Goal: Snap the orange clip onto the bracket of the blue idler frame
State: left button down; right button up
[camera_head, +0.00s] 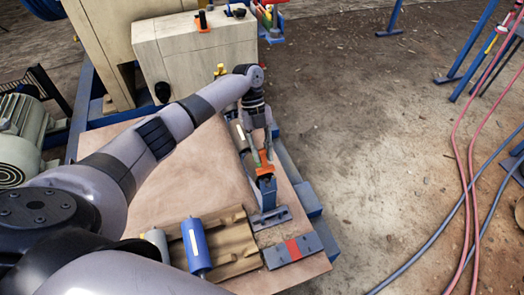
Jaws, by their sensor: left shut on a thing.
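My left gripper (262,155) points down over the right part of the wooden board and is shut on the small orange clip (263,168). The clip is partly hidden between the fingers. Directly below it stands an upright blue bracket (266,190) of the blue idler frame (270,218). The clip is at the top of the bracket and appears to overlap it; I cannot tell if it is snapped on. My arm and gripper hide the far part of the frame. My right gripper is not in view.
The board (190,165) also carries a wooden cradle (235,250) with a blue roller (196,247), and a grey plate with a red middle (292,250). A beige box (190,55) stands behind. Hoses (468,190) lie on the open floor at right.

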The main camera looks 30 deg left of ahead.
aim_at(264, 161)
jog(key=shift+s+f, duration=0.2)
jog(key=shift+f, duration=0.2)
pick_arm(q)
jog(key=shift+d+f, duration=0.1)
jog(key=shift+f, duration=0.1)
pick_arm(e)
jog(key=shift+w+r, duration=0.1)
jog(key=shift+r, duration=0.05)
pick_arm(q)
jog(key=shift+s+d+f, duration=0.1)
jog(key=shift+s+f, duration=0.05)
jog(key=shift+f, duration=0.2)
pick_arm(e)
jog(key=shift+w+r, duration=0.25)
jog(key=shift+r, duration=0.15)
pick_arm(q)
jog(key=shift+s+d+f, duration=0.15)
jog(key=shift+f, duration=0.15)
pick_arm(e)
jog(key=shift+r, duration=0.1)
pick_arm(q)
jog(key=shift+s+d+f, duration=0.15)
jog(key=shift+d+f, duration=0.05)
jog(key=shift+f, duration=0.25)
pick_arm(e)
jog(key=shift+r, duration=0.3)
